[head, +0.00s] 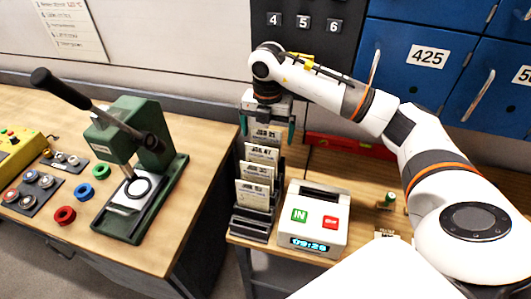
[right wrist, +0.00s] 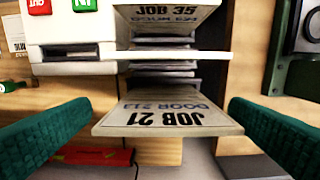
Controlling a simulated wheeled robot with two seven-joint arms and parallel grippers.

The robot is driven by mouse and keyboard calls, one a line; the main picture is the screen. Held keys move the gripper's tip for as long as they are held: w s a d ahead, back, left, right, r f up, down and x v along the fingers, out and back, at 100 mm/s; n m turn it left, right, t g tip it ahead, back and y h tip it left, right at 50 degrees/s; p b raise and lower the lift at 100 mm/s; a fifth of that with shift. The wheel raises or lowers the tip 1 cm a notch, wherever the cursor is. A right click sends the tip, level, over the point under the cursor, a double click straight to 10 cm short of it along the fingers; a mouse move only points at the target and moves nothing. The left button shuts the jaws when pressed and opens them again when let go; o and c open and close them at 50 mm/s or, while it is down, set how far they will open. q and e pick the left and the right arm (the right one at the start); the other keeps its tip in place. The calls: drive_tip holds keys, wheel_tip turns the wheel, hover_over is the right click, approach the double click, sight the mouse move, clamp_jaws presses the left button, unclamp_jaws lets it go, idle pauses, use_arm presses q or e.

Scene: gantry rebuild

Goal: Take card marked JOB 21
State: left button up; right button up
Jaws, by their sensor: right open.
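The card marked JOB 21 (head: 264,134) stands at the back of a dark stepped rack (head: 249,226), behind several other cards. My right gripper (head: 268,131) is above the back of the rack, pointing down, its fingers on either side of this card. In the right wrist view the JOB 21 card (right wrist: 165,119) lies between the two open green fingers, with a gap on each side. Its lettering appears upside down there. The fingers do not appear to touch it. My left gripper is not in view.
Other cards, including JOB 35 (right wrist: 170,18), stand in front in the rack. A white time clock (head: 316,222) with IN and OUT buttons is right of the rack. A red level (head: 345,146) lies behind. A green press (head: 140,170) stands on the left bench.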

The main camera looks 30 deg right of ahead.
sight(266, 142)
drive_tip(key=f+b, duration=0.1)
drive_tip(key=f, duration=0.1)
drive_tip(key=f+b, duration=0.1)
drive_tip(key=f, duration=0.1)
drive_tip(key=shift+w+f+b, duration=0.2)
drive_tip(key=shift+f+b, duration=0.15)
drive_tip(key=shift+b, duration=0.05)
drive_tip(key=shift+w, duration=0.1)
drive_tip(key=shift+r, duration=0.1)
drive_tip(key=c, duration=1)
drive_tip(key=shift+o, duration=0.2)
